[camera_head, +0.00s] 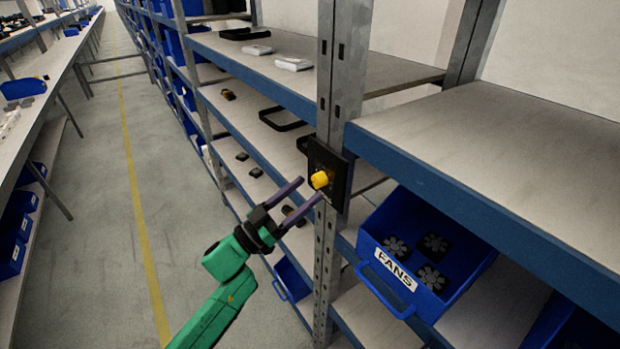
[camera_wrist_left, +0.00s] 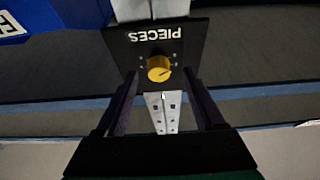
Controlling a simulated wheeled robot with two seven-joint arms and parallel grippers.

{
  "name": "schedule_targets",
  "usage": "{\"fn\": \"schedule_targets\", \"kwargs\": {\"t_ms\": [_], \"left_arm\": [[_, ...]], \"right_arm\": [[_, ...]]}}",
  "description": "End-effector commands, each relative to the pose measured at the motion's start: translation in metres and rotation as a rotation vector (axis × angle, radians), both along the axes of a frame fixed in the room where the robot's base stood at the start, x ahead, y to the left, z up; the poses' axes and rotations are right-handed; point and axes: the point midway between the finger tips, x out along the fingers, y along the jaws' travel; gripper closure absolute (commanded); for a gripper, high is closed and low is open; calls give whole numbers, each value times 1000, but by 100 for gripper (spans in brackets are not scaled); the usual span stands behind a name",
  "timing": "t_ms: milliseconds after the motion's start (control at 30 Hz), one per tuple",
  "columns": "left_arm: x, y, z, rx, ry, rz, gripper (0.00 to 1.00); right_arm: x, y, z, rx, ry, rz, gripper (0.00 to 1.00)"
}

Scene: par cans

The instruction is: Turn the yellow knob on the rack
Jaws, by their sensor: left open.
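The yellow knob (camera_head: 320,180) sits on a black panel (camera_head: 328,158) fixed to the grey rack post. The knob also shows in the left wrist view (camera_wrist_left: 159,68), on the black panel marked PIECES (camera_wrist_left: 133,40), which appears upside down there. My left gripper (camera_head: 307,190) is open, its two fingers pointing at the panel. In the wrist view one finger is on each side of the line to the knob, which lies beyond the fingertips. The gripper seems apart from the knob. My right gripper is in neither view.
A blue bin marked FANS (camera_head: 372,232) with black fans sits on the shelf right of the post. Blue-edged shelves (camera_head: 440,160) extend on both sides. The aisle floor (camera_head: 155,200) at left is clear, with a table along its far side.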

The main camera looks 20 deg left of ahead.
Motion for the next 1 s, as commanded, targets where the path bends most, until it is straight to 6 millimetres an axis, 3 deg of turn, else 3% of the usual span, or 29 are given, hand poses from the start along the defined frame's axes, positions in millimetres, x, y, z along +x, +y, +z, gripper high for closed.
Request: {"fn": "schedule_targets", "kwargs": {"t_ms": [133,400,433,467,600,1000], "left_arm": [[15,-11,9,-2,1,2,30],[18,-14,8,0,1,2,30],[18,-14,8,0,1,2,33],[18,-14,8,0,1,2,45],[18,-14,8,0,2,3,98],[18,-13,7,39,-31,1,100]], "right_arm": [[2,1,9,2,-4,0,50],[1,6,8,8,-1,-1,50],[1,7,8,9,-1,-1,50],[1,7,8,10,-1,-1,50],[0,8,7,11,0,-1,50],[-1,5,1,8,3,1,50]]}}
